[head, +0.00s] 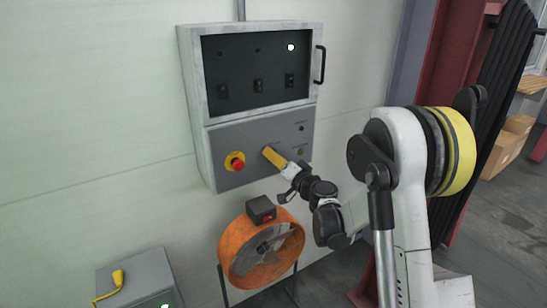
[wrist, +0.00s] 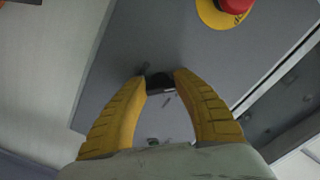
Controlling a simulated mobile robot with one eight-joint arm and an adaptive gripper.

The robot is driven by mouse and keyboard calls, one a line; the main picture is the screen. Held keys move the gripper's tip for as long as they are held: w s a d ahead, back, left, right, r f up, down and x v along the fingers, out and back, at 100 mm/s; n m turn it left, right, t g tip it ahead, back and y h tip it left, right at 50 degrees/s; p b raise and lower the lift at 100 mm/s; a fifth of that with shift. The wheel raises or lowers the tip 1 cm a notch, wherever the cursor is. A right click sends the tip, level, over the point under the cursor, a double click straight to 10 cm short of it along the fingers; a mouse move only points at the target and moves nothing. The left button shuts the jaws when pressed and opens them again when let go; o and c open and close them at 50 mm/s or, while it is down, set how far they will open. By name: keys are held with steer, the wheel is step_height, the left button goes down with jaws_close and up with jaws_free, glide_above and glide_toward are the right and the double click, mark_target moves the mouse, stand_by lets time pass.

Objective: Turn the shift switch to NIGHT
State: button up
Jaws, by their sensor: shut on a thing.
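The shift switch is a small black knob on the grey control panel, seen in the wrist view (wrist: 160,81) between my yellow fingertips. My gripper (head: 267,152) reaches the panel from the lower right, and its fingers (wrist: 161,76) are closed on the sides of the knob. In the head view the fingers hide the knob. Its markings are too small or hidden to read, so I cannot tell which position it points to.
A red emergency button on a yellow disc (head: 236,162) sits left of my gripper. Above is a dark window (head: 256,70) with a handle (head: 320,64). An orange fan (head: 232,262) stands below. A grey box (head: 130,275) with a yellow device (head: 118,278) is at lower left.

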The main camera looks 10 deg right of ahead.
steer(key=m+b, duration=0.1)
steer(key=m, duration=0.3)
steer(key=m+b, duration=0.1)
steer(key=m, duration=0.3)
steer(key=shift+a+r+m, duration=0.1)
steer(key=shift+r+m, duration=0.05)
steer(key=shift+m, duration=0.15)
steer(key=m+b, duration=0.1)
steer(key=m, duration=0.3)
steer(key=shift+r+m, duration=0.1)
steer(key=shift+m, duration=0.2)
steer(key=m, duration=0.4)
steer(key=shift+r, duration=0.1)
steer(key=shift+m, duration=0.3)
steer(key=o, duration=1.2)
